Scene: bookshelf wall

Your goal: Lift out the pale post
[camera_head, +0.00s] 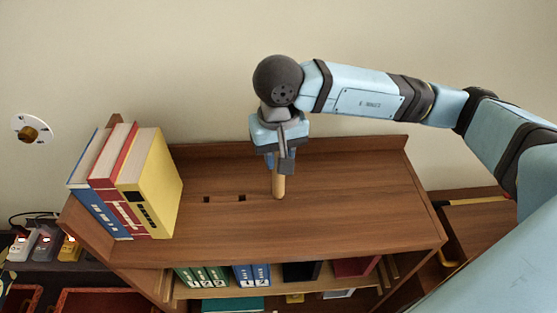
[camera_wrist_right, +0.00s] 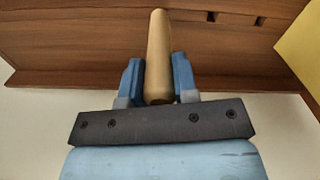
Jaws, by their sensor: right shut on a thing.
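The pale post (camera_head: 279,186) is a short, light wooden peg standing upright at the middle of the bookshelf's top board. Its lower end meets the board; I cannot tell whether it sits in a hole. My right gripper (camera_head: 279,168) comes down from above and is shut on the post's upper part. In the right wrist view the post (camera_wrist_right: 158,55) runs between the two blue fingers of the right gripper (camera_wrist_right: 157,80). My left gripper is in neither view.
Two small square holes (camera_head: 242,198) lie in the top board (camera_head: 340,215), left of the post. Blue, red and yellow books (camera_head: 150,185) lean at the board's left end. The board's right side is clear. Binders (camera_head: 203,276) fill the shelf below. A round dial (camera_head: 30,132) is on the wall.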

